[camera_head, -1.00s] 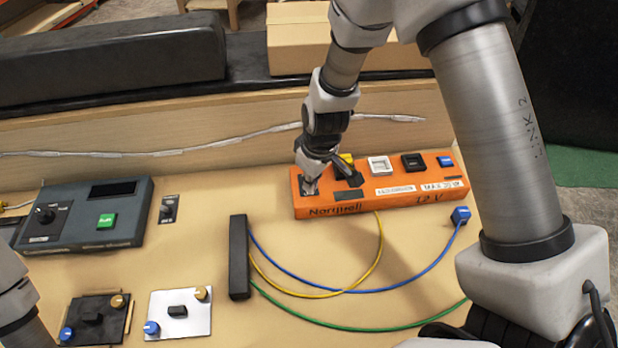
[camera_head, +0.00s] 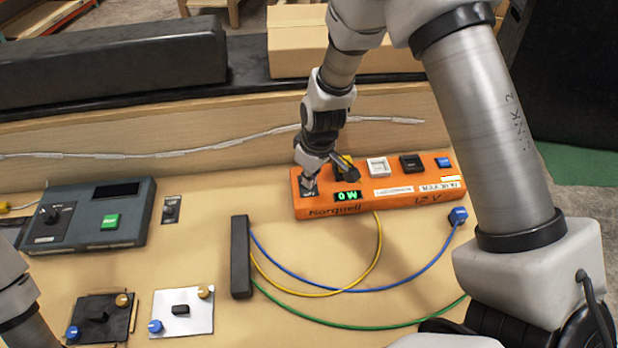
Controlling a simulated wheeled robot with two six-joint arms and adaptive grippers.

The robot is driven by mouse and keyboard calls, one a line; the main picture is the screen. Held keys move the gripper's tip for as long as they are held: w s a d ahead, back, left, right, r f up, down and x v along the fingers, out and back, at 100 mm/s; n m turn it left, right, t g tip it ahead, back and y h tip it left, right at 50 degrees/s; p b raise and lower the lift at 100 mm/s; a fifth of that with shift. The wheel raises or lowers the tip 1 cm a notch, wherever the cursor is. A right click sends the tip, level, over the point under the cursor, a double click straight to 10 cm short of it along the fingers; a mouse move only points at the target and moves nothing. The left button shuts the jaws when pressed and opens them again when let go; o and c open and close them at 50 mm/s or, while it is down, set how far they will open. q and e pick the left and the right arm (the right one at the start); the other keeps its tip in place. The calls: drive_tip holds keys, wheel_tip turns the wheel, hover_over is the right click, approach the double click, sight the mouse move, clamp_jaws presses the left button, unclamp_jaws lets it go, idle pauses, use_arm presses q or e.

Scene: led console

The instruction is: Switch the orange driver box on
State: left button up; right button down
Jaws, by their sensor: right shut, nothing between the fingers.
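The orange driver box (camera_head: 405,200) lies at the back right of the bench. A small green readout (camera_head: 347,195) on its front is lit. My right gripper (camera_head: 309,181) is shut and empty, its tips down at the dark switch plate (camera_head: 309,190) at the box's left end. The gripper hides most of that switch, so its position cannot be told. Further along the box top are a yellow, a white (camera_head: 377,166), a black (camera_head: 411,163) and a blue (camera_head: 443,162) part. Of my left arm only a link shows at the left edge; its gripper is out of view.
A grey console (camera_head: 135,220) with a knob and green button stands at left. A black bar (camera_head: 240,256) with blue, yellow and green wires lies mid-bench. A blue plug (camera_head: 458,215) ends the blue wire. Black and silver (camera_head: 190,322) plates lie in front.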

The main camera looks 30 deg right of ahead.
wheel_tip(320, 180, up, 7)
drive_tip(key=p, duration=0.5)
drive_tip(key=shift+s+a, duration=0.15)
drive_tip(key=shift+s, duration=0.25)
